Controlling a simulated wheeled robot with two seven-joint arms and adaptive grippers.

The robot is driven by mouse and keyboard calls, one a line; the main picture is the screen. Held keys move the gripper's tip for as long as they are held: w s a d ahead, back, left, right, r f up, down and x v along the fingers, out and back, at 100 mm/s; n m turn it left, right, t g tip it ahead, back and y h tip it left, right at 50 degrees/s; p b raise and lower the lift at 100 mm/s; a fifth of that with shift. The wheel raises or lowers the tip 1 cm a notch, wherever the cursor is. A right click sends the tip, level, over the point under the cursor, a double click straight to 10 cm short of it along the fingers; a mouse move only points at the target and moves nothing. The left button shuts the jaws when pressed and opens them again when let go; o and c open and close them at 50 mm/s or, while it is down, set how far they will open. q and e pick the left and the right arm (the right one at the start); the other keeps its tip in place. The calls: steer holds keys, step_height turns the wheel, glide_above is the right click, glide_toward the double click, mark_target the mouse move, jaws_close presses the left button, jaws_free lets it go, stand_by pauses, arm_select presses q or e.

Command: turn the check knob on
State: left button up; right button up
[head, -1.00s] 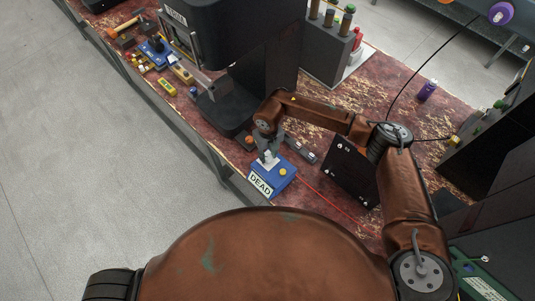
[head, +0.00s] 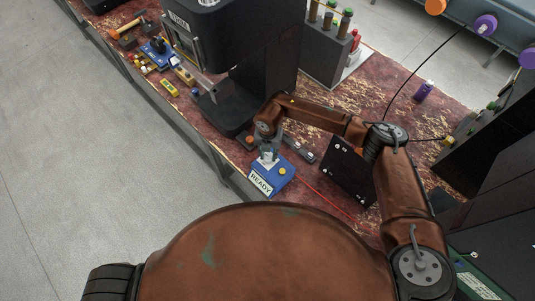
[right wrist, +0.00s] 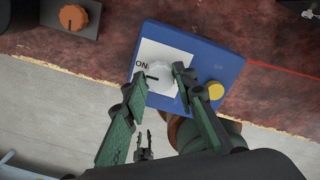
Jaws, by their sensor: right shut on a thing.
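The check knob (right wrist: 160,66) is a pale grey knob on a white plate on top of a blue box (right wrist: 222,58). The word ON shows at its left in the right wrist view, and the knob's dark mark is on that side, close to the word. My right gripper (right wrist: 159,77) is shut on the knob, one green finger on each side. In the head view the blue box (head: 284,181) has a front sign (head: 261,184) that reads READY, and my right gripper (head: 267,152) hides most of the knob. My left gripper is not in view.
A yellow button (right wrist: 215,90) sits beside the knob on the box. A grey box with an orange knob (right wrist: 73,17) stands nearby. A black machine (head: 232,115) stands behind on the worn red bench. A red cord (head: 325,198) runs right. The bench edge is close in front.

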mark_target(268, 157)
stand_by(0.5)
steer(key=o, duration=1.1)
step_height(268, 157, up, 12)
steer(key=shift+a, duration=0.1)
